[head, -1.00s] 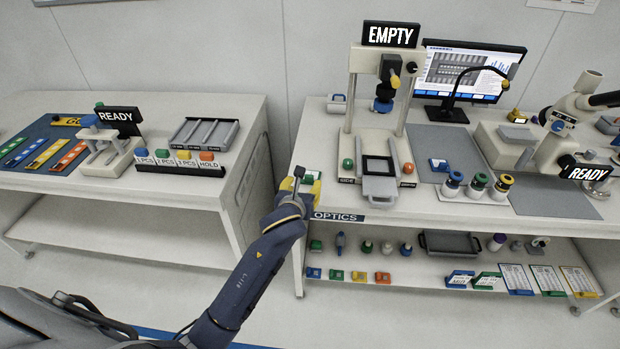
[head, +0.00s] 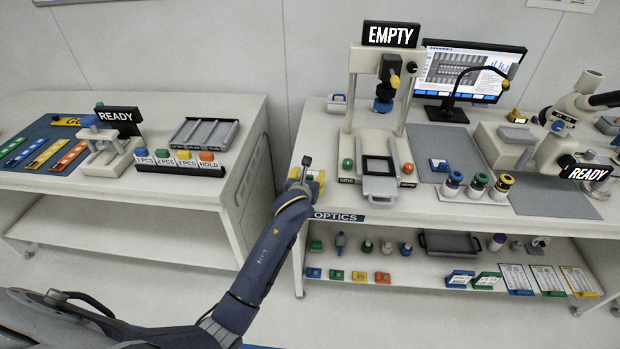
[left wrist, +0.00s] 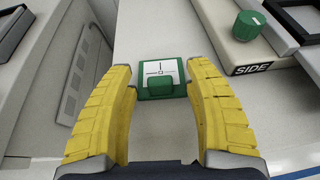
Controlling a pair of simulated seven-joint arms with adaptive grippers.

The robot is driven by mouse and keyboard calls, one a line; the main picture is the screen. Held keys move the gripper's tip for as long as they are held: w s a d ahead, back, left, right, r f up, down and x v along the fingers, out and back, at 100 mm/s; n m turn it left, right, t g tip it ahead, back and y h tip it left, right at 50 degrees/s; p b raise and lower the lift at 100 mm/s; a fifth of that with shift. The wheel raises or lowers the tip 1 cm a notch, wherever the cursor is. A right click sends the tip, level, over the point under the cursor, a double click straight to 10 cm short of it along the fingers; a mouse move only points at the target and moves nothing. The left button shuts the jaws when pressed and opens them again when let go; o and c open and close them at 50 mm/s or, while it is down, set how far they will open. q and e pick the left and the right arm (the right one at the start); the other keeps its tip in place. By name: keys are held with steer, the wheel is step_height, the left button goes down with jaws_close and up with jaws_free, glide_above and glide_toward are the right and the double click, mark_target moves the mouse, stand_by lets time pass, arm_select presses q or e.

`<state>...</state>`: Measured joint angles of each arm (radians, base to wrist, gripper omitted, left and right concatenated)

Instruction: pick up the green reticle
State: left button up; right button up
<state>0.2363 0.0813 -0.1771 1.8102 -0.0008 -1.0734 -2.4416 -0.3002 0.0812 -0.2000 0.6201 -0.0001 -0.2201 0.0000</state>
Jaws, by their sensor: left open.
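The green reticle (left wrist: 152,94) shows in the left wrist view as a small green square with a white crosshair face and a raised green grip. It lies on the white bench top. My left gripper (left wrist: 162,80) is open, its two yellow fingers on either side of the reticle with a gap at each side. I cannot tell how far above the bench the tips are. In the head view my left gripper (head: 313,184) is at the left front corner of the optics bench, and it largely hides the reticle there. My right gripper is not in view.
The stand with the EMPTY sign (head: 391,34) and a green SIDE knob (left wrist: 250,25) are close right of my left gripper. The left bench (head: 195,185) stands across a gap. A lower shelf (head: 400,268) holds small bottles and blocks.

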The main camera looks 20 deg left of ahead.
arm_select(q)
steer(key=shift+w, duration=0.1)
steer(key=shift+c, duration=0.4)
jaws_close()
